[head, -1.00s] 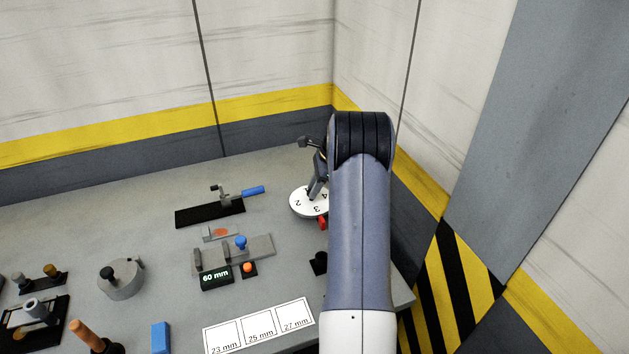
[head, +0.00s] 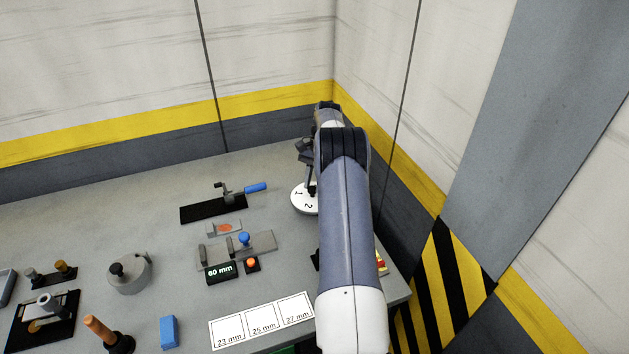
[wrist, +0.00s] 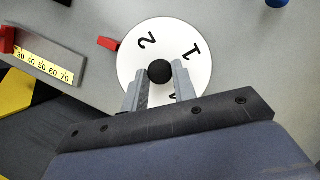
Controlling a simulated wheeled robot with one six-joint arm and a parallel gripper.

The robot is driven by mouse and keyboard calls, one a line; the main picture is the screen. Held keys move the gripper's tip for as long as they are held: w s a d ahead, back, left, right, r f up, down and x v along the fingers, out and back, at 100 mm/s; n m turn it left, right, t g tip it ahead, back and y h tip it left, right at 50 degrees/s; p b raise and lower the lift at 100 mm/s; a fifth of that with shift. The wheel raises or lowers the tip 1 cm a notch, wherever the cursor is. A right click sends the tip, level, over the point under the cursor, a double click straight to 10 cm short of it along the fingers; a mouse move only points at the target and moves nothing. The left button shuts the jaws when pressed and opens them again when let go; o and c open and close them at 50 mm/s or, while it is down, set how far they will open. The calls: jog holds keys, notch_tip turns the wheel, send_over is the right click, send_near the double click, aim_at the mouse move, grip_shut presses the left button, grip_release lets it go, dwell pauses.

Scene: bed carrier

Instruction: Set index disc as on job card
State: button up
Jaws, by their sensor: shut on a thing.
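The white index disc (head: 303,199) lies on the bench, partly hidden by my arm, with numerals 1 and 2 showing. In the wrist view the disc (wrist: 135,62) has a black centre knob (wrist: 160,71). My gripper (wrist: 158,76) is shut on this knob. A red pointer (wrist: 107,43) lies at the disc's rim. Numeral 2 is the nearest visible one, but lies off to the pointer's right, not in line with it. Numeral 1 is farther right; other numerals are hidden behind the fingers. I cannot identify a job card.
A yellow scale (wrist: 45,66) with a red end piece lies left of the disc in the wrist view. A blue-handled clamp (head: 228,200), a 60 mm gauge (head: 219,271) and a card with 23, 25 and 27 mm fields (head: 262,321) are left of my arm. Walls close off the back and right.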

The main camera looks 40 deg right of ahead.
aim_at(312, 186)
jog(key=n, duration=0.2)
jog(key=n+g+h, duration=0.1)
jog(key=shift+w+a+n, duration=0.15)
jog(key=shift+n, duration=0.25)
jog(key=shift+n+g+h, duration=0.5)
jog(key=shift+n, duration=1.1)
jog(key=shift+a, duration=0.1)
jog(key=o, duration=1)
notch_tip(312, 186, up, 10)
